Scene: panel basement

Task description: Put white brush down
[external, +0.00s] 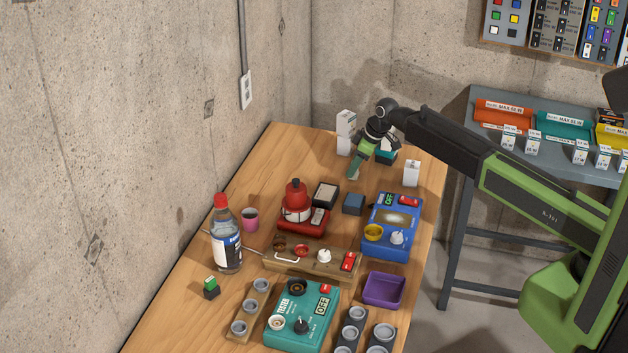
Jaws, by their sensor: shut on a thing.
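My gripper (356,167) is at the back of the wooden table, pointing down with green fingers. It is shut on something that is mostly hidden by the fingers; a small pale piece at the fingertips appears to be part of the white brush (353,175). The brush's bristles and full shape cannot be made out. Whether it touches the table top (292,150) cannot be told.
The back left is clear.

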